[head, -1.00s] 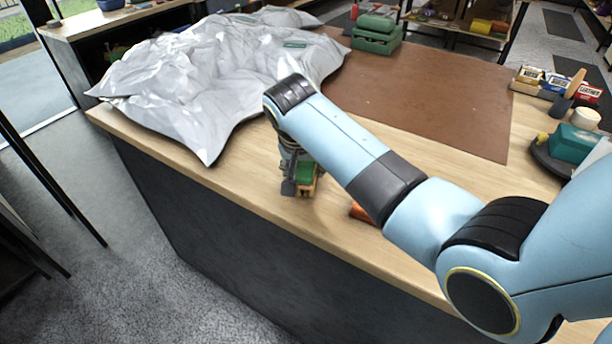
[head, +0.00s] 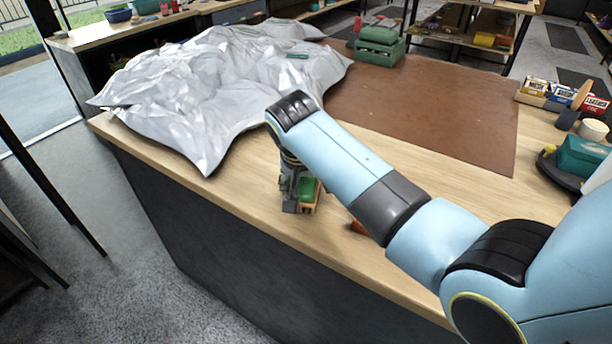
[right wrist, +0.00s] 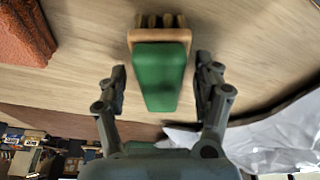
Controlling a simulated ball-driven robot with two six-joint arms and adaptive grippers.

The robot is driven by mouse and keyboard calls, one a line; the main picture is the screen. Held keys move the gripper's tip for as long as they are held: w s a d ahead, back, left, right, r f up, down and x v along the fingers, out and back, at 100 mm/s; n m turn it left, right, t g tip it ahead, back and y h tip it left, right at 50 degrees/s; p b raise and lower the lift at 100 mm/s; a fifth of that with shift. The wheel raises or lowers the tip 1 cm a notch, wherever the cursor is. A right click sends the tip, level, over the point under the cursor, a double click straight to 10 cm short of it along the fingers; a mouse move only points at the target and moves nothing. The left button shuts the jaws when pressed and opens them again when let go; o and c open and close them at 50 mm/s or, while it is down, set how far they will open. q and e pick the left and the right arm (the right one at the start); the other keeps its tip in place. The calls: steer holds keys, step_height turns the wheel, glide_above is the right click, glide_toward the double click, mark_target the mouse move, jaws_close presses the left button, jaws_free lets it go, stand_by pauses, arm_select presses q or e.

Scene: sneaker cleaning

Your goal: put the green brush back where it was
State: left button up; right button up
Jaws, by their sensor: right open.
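The green brush (right wrist: 158,78) has a green handle and a wooden head with bristles. In the right wrist view it lies between the two fingers of my right gripper (right wrist: 162,88), with clear gaps on both sides. In the head view the green brush (head: 307,190) is near the front edge of the wooden table, partly hidden by my right gripper (head: 298,205). My right gripper is open around the brush, not closed on it. My left gripper is in neither view.
A crumpled silvery sheet (head: 215,85) covers the table's left part. A brown mat (head: 430,110) lies behind my arm. An orange-brown block (right wrist: 25,32) is beside the brush, mostly hidden in the head view. A green toolbox (head: 379,45) stands at the back.

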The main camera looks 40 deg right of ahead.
steer(key=v, duration=1.2)
steer(key=shift+f, duration=0.1)
